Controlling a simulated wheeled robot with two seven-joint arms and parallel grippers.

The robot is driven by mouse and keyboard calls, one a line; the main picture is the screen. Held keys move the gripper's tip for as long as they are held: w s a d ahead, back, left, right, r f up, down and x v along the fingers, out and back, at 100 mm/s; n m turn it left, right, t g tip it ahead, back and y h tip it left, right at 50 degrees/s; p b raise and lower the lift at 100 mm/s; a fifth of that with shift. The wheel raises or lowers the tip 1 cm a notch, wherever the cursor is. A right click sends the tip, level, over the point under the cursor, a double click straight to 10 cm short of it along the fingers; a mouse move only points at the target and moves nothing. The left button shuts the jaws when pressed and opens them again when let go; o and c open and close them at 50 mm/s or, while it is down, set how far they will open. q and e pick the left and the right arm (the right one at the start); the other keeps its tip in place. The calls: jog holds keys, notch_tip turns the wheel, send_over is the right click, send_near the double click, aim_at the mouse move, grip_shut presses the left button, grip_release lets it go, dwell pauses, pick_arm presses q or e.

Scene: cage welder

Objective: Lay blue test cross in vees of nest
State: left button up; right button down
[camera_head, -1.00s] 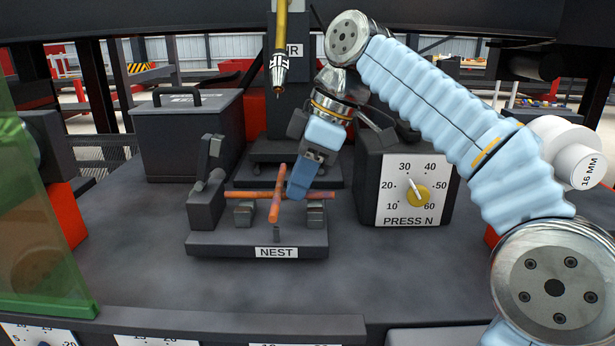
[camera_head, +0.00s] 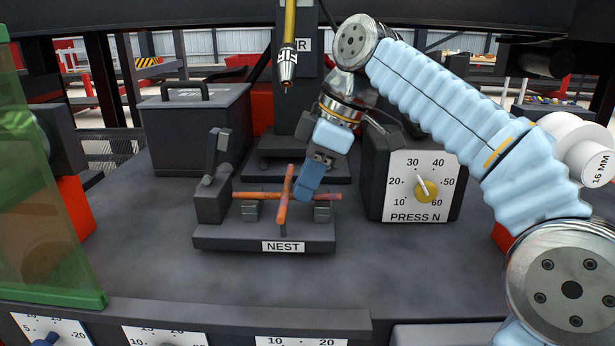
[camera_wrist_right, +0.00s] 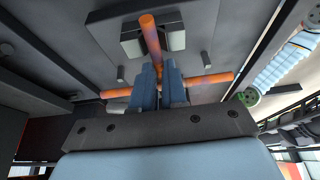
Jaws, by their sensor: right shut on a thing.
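The test cross (camera_head: 282,212) looks orange-brown, with a purplish tint near its middle, rather than blue. My right gripper (camera_head: 300,194) is shut on it near the crossing; the wrist view shows both blue fingers (camera_wrist_right: 160,88) around the cross (camera_wrist_right: 151,38). The cross is over the dark nest (camera_head: 215,243). My left gripper is out of view.
A dark upright clamp-like part (camera_head: 214,175) stands at the nest's left end. The PRESS N dial box (camera_head: 378,185) is close to the right. A torch-like nozzle (camera_head: 287,68) hangs above. A lidded box (camera_head: 195,130) stands behind; a green panel (camera_head: 50,170) is left.

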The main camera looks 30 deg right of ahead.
jog(key=shift+f, duration=0.15)
jog(key=c, duration=1.1)
grip_release()
jog(key=v, duration=0.6)
jog(key=shift+s+d+r, duration=0.2)
jog(key=shift+d+r, duration=0.05)
jog(key=shift+r, duration=0.4)
